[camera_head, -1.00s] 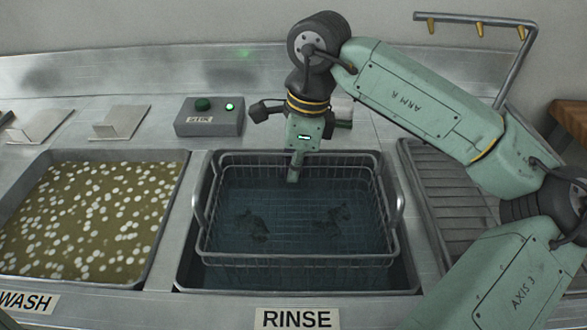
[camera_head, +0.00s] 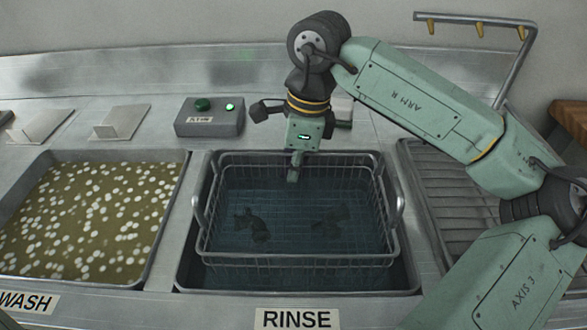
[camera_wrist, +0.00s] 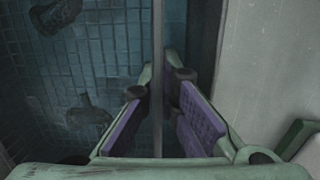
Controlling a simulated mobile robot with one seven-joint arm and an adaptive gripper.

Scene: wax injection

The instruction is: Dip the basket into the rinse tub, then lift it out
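The wire basket (camera_head: 300,261) sits level in the rinse tub (camera_head: 187,272), its upper rim above the dark blue water and its lower part under water. Two dark parts show inside the basket, blurred by the water; they also show through the mesh in the wrist view. My gripper (camera_head: 293,174) points down at the middle of the basket's back rim. In the wrist view, its purple-padded fingers (camera_wrist: 158,95) lie on both sides of the basket's rim bar (camera_wrist: 158,30) and close on it.
The wash tub (camera_head: 178,180) with foamy brown liquid is to the left. A ribbed drain tray (camera_head: 445,190) is to the right, partly behind my arm. A control box (camera_head: 209,117) with green lights stands behind. A bent rail (camera_head: 475,20) with yellow hooks rises at the back right.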

